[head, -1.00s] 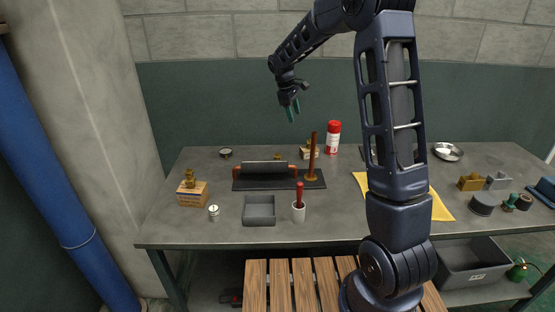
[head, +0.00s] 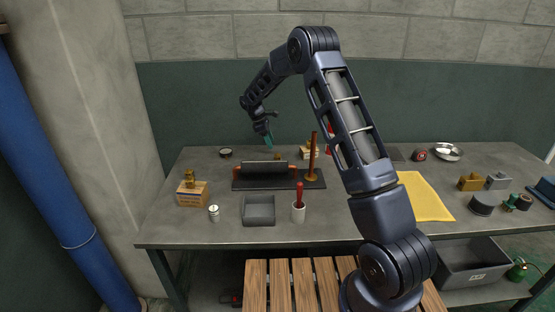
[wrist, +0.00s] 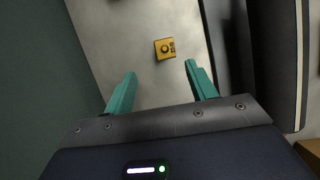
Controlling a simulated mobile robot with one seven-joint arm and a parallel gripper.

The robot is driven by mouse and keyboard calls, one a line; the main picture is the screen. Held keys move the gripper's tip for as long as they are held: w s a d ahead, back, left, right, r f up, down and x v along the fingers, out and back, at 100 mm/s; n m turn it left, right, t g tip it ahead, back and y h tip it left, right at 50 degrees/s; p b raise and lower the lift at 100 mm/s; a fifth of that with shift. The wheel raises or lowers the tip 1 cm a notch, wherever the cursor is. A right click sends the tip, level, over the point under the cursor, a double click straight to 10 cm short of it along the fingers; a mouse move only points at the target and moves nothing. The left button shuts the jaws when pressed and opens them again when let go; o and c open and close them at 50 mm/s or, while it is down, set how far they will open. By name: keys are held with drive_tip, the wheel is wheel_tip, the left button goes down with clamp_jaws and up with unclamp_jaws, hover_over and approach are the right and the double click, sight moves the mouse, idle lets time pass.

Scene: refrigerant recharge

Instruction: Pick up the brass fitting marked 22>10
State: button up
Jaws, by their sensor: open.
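A small square brass-yellow piece (wrist: 165,48) with a dark ring and a dark marking lies on the grey bench in the wrist view. The marking is too small to read for certain. It sits just beyond and between the fingertips of my gripper (wrist: 160,72), which is open and empty. In the head view my gripper (head: 268,142) hangs above the back of the bench. A small brass piece (head: 277,156) shows below it, behind the grey bar, partly hidden. Another brass fitting (head: 190,178) stands on an orange-and-white box at the left. Which one is marked 22>10 cannot be told.
A dark mat (head: 247,184) carries a grey bar (head: 264,168) with red-brown ends and an upright brown handle (head: 312,155). A yellow cloth (head: 425,198) lies right.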

sight(278, 155)
drive_tip(key=x, duration=0.4)
drive_tip(key=shift+s+x, duration=0.2)
drive_tip(key=shift+x, duration=1.05)
drive_tip(key=shift+s+x, duration=0.2)
drive_tip(key=shift+x, duration=1.05)
drive_tip(key=shift+d+r, duration=0.1)
drive_tip(key=shift+d, duration=0.05)
drive_tip(key=c, duration=1.1)
drive_tip(key=shift+r, duration=0.1)
